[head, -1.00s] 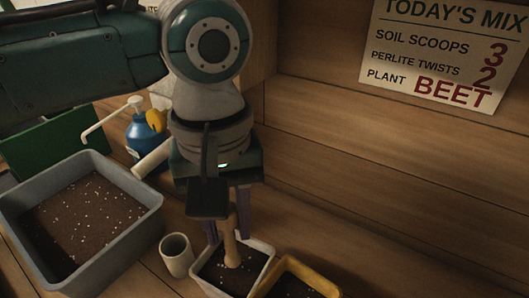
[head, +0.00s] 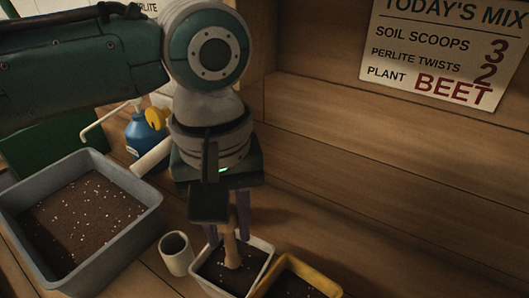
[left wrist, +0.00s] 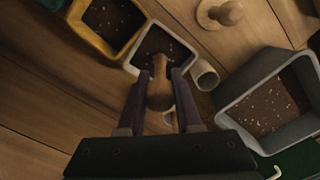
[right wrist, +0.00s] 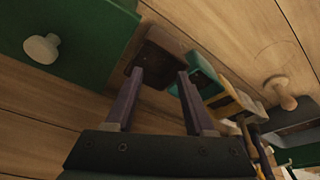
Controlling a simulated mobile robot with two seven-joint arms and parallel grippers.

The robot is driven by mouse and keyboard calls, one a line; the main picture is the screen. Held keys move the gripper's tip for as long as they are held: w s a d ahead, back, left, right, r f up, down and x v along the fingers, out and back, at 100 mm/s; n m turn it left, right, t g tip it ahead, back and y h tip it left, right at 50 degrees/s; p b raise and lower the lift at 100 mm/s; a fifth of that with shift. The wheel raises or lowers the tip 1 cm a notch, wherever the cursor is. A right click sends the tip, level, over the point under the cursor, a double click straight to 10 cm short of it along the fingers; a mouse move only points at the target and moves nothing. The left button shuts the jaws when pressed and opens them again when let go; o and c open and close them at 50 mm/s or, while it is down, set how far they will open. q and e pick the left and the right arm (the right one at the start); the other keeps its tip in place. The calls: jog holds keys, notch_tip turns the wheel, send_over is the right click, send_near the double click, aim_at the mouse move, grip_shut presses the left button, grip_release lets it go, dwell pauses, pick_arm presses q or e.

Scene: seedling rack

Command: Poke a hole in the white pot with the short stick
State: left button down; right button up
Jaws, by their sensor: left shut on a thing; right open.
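The white pot (head: 212,288), filled with dark soil, stands at the bottom centre of the head view and at the top of the left wrist view (left wrist: 137,46). My left gripper (head: 229,236) is above it, shut on the short wooden stick (head: 231,250). The stick is close to upright and its lower end meets the soil inside the pot; how deep it goes is hidden. The stick's thick end shows between the fingers in the left wrist view (left wrist: 160,94). My right gripper (right wrist: 157,82) is open and empty, away from the white pot.
A yellow pot (head: 318,276) stands close on the right of the white pot, and a small pale cup (head: 176,255) on its left. A large grey soil tub (head: 150,222) and a blue pump bottle (head: 143,135) are farther left. Brown (right wrist: 160,55) and teal (right wrist: 205,77) pots lie ahead of my right gripper.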

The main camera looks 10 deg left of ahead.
aim_at(230, 242)
pick_arm(q)
jog(key=shift+f+b, duration=0.6)
jog(key=shift+f, duration=1.15)
dwell(0.9)
jog(key=shift+r, duration=0.1)
dwell(0.3)
notch_tip(230, 242, up, 12)
jog(key=p, duration=1.4)
jog(key=shift+f, duration=0.2)
dwell(0.3)
